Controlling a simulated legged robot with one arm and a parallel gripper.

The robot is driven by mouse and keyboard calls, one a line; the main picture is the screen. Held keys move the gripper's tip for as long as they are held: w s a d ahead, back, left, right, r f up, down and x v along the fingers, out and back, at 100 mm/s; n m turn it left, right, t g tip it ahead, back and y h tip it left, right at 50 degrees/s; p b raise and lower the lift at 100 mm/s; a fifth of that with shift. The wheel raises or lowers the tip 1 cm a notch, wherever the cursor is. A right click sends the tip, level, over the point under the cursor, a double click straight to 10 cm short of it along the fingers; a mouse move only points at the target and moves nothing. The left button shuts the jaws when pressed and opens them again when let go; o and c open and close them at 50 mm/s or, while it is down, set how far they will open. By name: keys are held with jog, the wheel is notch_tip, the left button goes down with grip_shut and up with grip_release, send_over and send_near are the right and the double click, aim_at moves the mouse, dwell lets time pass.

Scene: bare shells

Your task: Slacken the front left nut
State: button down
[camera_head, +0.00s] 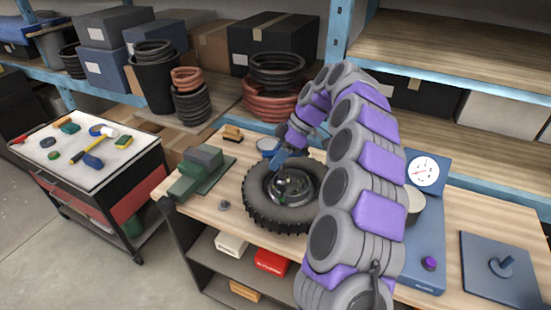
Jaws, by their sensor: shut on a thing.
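A wheel with a black knobby tyre (254,205) lies flat on the wooden workbench (460,215). Its metal hub (290,185) faces up in the middle, and small nuts on it are too small to tell apart. My grey and purple arm reaches over the bench from the right front and bends down at the far side of the wheel. The arm hides the wheel's right edge.
Green blocks (197,172) stand on the bench's left. A small grey knob (224,205) lies before them. A blue gauge stand with a white dial (423,171) and a dark plate with a peg (500,268) are right. A tool cart (90,150) stands left; shelves are behind.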

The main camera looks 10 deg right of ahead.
jog(key=shift+w+d+r, duration=0.1)
jog(key=shift+n+g, duration=0.5)
jog(key=shift+n, duration=0.5)
jog(key=shift+r+p, duration=0.1)
jog(key=shift+p, duration=0.5)
jog(key=shift+n+h+p, duration=0.3)
jog(key=shift+n+p, duration=0.05)
jog(key=shift+n, duration=0.05)
jog(key=shift+d+f, duration=0.1)
jog(key=shift+f, duration=0.15)
jog(key=shift+n+g+h+p, duration=0.3)
jog(key=shift+n+g+p, duration=0.65)
jog(key=shift+p, duration=1.55)
jog(key=shift+n+p, duration=0.55)
jog(key=shift+p, duration=0.1)
jog(key=shift+r+p, duration=0.15)
jog(key=shift+p, duration=0.5)
jog(key=shift+n+g+h+p, duration=0.45)
jog(key=shift+n+p, duration=0.55)
jog(key=shift+p, duration=0.5)
